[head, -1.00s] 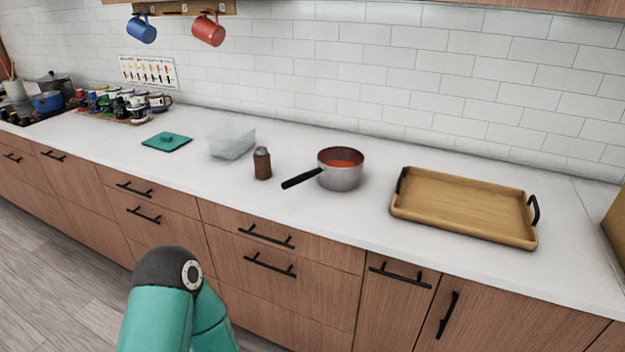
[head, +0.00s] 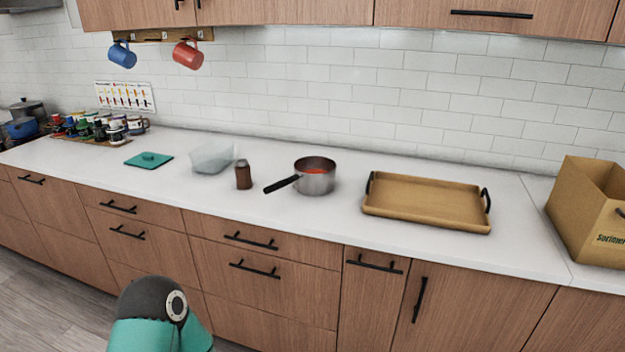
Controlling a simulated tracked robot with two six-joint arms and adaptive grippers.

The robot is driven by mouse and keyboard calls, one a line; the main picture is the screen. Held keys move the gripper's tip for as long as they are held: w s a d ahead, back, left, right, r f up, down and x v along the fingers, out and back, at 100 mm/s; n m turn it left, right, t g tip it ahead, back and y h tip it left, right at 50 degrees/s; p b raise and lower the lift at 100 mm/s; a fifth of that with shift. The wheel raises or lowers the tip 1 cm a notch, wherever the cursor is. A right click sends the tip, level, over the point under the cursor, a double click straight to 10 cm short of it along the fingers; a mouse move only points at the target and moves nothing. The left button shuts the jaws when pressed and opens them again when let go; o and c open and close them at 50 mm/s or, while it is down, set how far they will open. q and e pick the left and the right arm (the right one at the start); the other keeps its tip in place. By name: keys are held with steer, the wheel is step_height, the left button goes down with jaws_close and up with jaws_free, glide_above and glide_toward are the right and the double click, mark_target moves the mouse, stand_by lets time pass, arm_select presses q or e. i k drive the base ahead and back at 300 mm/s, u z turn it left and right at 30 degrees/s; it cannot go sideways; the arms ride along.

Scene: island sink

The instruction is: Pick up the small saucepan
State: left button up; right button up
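The small saucepan (head: 318,183) stands upright on the white counter, right of the middle of the head view. It has a grey metal body, a dark inside with something red in it, and a black handle (head: 282,184) that points left and toward the counter's front edge. Part of one of my arms, teal with a dark joint, shows at the bottom left, well below and apart from the saucepan. Neither of my grippers is in view.
A brown shaker (head: 243,175) stands just left of the handle tip. A clear container (head: 212,158) and a teal lid (head: 149,160) lie farther left. A wooden tray (head: 425,211) is right of the saucepan, and a cardboard box (head: 575,215) stands at far right. The counter before the saucepan is clear.

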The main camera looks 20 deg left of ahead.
mark_target(300, 182)
steer(key=z, duration=0.05)
steer(key=i, duration=0.9)
steer(key=u, duration=0.1)
